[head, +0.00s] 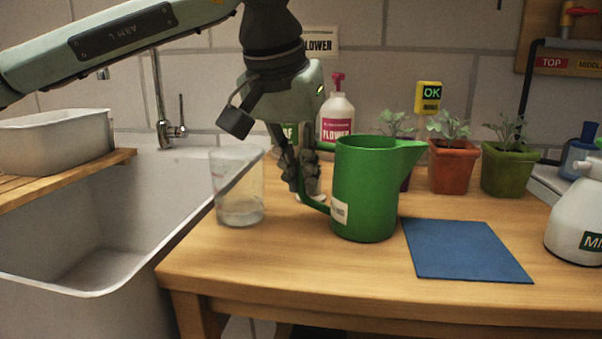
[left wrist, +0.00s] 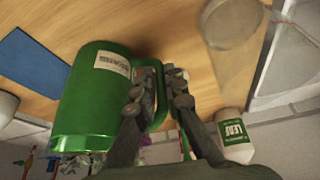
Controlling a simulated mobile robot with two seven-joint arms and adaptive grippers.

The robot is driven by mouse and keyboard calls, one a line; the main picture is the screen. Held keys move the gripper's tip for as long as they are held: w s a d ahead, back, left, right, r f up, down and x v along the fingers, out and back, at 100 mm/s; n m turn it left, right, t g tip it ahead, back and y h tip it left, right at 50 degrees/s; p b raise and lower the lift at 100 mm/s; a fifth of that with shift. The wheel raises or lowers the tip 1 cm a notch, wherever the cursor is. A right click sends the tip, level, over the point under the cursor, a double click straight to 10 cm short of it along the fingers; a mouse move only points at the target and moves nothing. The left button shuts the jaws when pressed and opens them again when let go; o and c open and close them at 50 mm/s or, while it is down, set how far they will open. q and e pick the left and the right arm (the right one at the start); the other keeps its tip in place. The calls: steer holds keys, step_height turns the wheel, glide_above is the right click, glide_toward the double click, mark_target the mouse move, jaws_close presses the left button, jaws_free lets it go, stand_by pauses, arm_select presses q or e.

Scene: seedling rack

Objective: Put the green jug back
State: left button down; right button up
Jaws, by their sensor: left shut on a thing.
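The green jug (head: 366,200) is upright over the wooden table, its spout pointing right and its handle pointing left. A pale label shows on its side. My left gripper (head: 303,190) comes down from above and is shut on the jug's handle. In the left wrist view the green jug (left wrist: 88,100) lies left of the fingers, and its handle passes at the fingertips (left wrist: 165,90). I cannot tell whether the jug's base touches the table. The blue mat (head: 466,249) lies bare on the table, just right of the jug. My right gripper is not in view.
A clear measuring cup (head: 238,190) stands left of the gripper, near the sink (head: 100,215). A white flower bottle (head: 338,115) and several potted seedlings, among them one in a terracotta pot (head: 452,168), stand behind. A white sprayer (head: 577,220) stands at the right edge.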

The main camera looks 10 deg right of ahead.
arm_select(q)
steer(key=c, duration=1.6)
jaws_free()
steer(key=p+v, duration=0.1)
steer(key=v, duration=1.1)
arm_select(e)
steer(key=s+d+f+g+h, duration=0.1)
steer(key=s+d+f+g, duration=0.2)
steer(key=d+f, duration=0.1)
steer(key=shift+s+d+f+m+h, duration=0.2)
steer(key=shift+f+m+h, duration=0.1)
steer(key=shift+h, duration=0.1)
arm_select(q)
steer(key=shift+r, duration=0.1)
